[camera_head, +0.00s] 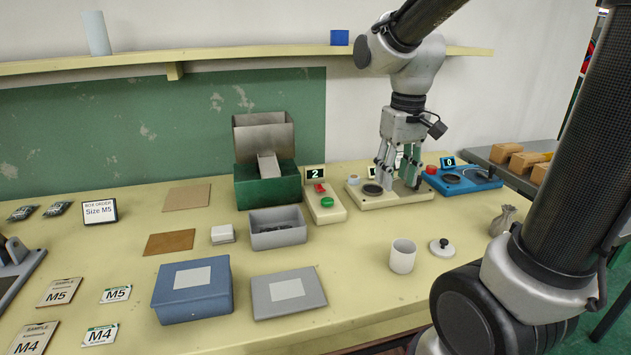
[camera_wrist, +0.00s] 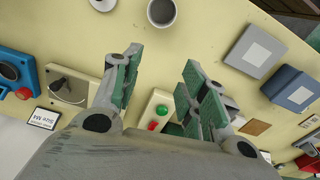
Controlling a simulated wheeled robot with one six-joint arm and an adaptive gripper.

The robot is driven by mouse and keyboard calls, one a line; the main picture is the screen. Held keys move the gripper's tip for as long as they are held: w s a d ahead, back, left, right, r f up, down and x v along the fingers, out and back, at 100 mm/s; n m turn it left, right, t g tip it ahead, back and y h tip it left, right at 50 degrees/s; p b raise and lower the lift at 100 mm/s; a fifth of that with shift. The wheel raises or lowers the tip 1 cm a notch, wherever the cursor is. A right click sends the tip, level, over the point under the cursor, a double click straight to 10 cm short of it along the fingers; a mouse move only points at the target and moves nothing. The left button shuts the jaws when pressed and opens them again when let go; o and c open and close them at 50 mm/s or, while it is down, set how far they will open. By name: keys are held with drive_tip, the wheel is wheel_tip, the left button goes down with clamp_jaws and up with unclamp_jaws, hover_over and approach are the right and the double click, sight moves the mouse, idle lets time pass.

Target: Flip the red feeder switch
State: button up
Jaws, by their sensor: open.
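The red feeder switch (camera_head: 319,187) is on a cream control box (camera_head: 334,214), behind a green button (camera_head: 327,202) and below a display reading 2. The box stands beside the green feeder (camera_head: 267,188) with its grey hopper. My gripper (camera_head: 398,180) is open and empty, pointing down over the cream device right of the control box, apart from the switch. In the wrist view my gripper's spread fingers (camera_wrist: 161,62) frame the table. The red switch (camera_wrist: 153,126) and green button (camera_wrist: 162,110) show between and below them there.
A grey bin (camera_head: 278,236) with dark contents sits in front of the feeder. A blue device (camera_head: 465,183) with a display reading 0 is right of my gripper. A white cup (camera_head: 402,256) and a knobbed lid (camera_head: 442,247) stand in front. The wall shelf (camera_head: 120,62) runs above.

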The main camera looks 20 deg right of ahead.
drive_tip(key=g, duration=0.2)
hover_over(320, 188)
drive_tip(key=s+d, duration=0.2)
drive_tip(key=s, duration=0.5)
wheel_tip(320, 188, down, 10)
drive_tip(key=shift+w+a+r, duration=0.1)
drive_tip(key=shift+a+r, duration=0.05)
drive_tip(key=shift+r, duration=0.05)
drive_tip(key=w, duration=0.2)
drive_tip(key=w+a, duration=0.1)
drive_tip(key=shift+w+f+t, duration=0.35)
drive_tip(key=shift+w+t, duration=0.05)
drive_tip(key=shift+m+t, duration=0.4)
drive_tip(key=shift+m, duration=0.1)
drive_tip(key=w+r, duration=0.2)
drive_tip(key=w, duration=0.1)
drive_tip(key=shift+w+a+r, duration=0.15)
drive_tip(key=shift+a+r, duration=0.15)
drive_tip(key=shift+r, duration=0.1)
wheel_tip(320, 188, down, 7)
drive_tip(key=shift+f, duration=0.45)
